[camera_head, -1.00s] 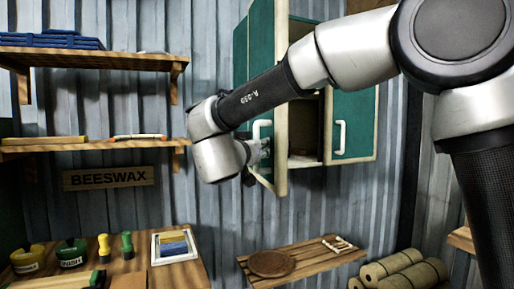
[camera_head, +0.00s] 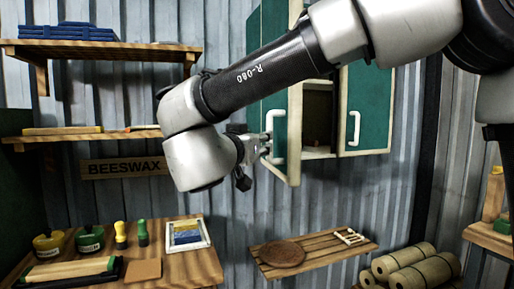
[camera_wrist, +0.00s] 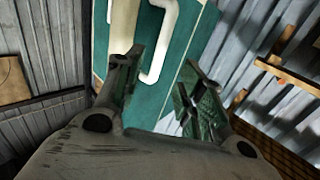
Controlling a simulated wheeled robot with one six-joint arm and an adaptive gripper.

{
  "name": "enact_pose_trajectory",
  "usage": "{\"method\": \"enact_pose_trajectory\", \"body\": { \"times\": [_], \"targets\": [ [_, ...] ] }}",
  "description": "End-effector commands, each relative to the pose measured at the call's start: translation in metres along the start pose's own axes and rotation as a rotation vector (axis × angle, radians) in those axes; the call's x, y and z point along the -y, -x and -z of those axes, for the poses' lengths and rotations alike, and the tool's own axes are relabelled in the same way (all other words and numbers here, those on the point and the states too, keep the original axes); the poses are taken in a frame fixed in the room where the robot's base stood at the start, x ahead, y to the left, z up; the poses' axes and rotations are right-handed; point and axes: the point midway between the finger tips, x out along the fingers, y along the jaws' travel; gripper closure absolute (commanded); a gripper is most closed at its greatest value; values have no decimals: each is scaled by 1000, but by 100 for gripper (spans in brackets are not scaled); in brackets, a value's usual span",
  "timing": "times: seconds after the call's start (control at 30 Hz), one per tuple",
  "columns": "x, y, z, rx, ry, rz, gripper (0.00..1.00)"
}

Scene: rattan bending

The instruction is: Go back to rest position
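My gripper (camera_wrist: 161,65) is open in the wrist view, with its two dark fingers apart and nothing held between them. The white handle (camera_wrist: 160,45) of the green cabinet door (camera_wrist: 184,40) shows beyond and between the fingertips; I cannot tell how far off it is. In the head view my gripper (camera_head: 258,149) is just left of the open door's handle (camera_head: 278,135). My arm stretches across the upper part of the view, in front of the green cabinet (camera_head: 370,97).
The cabinet stands open, with a small orange item inside. Wall shelves (camera_head: 100,51) hang at left. Below are a workbench (camera_head: 185,265) with jars and a slatted shelf (camera_head: 330,258) with a round board. Rolls (camera_head: 410,265) lie lower right.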

Motion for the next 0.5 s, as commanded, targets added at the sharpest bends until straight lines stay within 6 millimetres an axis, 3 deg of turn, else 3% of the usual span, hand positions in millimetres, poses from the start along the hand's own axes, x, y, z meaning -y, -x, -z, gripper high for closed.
{"method": "enact_pose_trajectory", "body": {
  "times": [0.07,0.13,0.23,0.33,0.4,0.5],
  "targets": [
    [7,0,-3,13,-50,29,61],
    [31,0,-7,37,-119,129,61],
    [84,9,-18,84,-202,382,61],
    [134,41,-41,188,-225,698,61],
    [146,63,-57,291,-207,888,61],
    [129,83,-84,472,-133,1078,61]
  ]
}}
